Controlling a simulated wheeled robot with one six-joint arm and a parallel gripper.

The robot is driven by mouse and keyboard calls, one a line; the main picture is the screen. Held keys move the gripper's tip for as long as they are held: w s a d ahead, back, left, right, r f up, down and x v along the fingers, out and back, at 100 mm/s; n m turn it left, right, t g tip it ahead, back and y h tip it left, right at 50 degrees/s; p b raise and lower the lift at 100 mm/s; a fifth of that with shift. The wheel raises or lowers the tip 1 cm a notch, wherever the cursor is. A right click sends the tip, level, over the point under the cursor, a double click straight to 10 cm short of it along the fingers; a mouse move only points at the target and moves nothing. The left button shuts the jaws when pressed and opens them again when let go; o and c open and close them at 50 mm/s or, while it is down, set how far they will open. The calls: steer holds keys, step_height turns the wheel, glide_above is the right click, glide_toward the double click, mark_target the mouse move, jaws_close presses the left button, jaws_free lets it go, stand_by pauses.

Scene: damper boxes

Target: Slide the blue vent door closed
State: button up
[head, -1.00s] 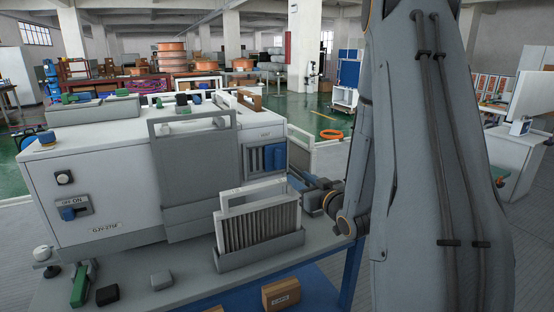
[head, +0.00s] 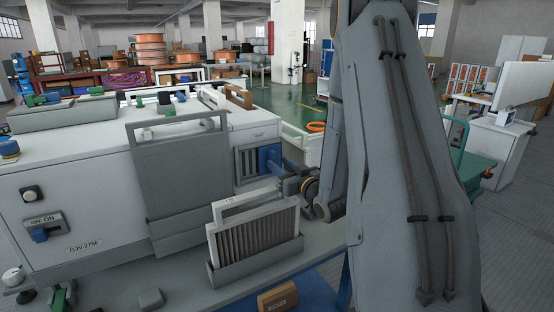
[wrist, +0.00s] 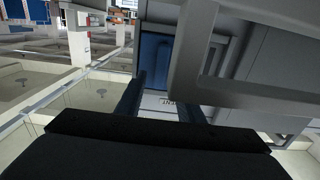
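The blue vent door (head: 268,158) is on the right part of the white box's (head: 75,190) near face, beside a grey slatted vent (head: 247,164). Slats show uncovered left of the door. In the wrist view, the blue door (wrist: 154,58) shows ahead, with a raised blue part on it and a "VENT" label below. My gripper (head: 291,166) is right of the door, close to it. In the wrist view my gripper (wrist: 163,96) has two dark fingers apart with nothing seen between them. Whether a fingertip touches the door I cannot tell.
A grey framed panel (head: 180,175) stands left of the vent. A pleated filter (head: 255,235) stands in a grey tray (head: 257,262) below it. A grey frame (wrist: 240,95) crosses the wrist view's right side, close to my gripper. My arm hides the head view's right-centre.

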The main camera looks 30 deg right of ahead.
mark_target(274, 160)
steer(key=shift+w+a+p, duration=0.1)
steer(key=shift+w+p, duration=0.25)
steer(key=shift+w, duration=1.35)
jaws_close()
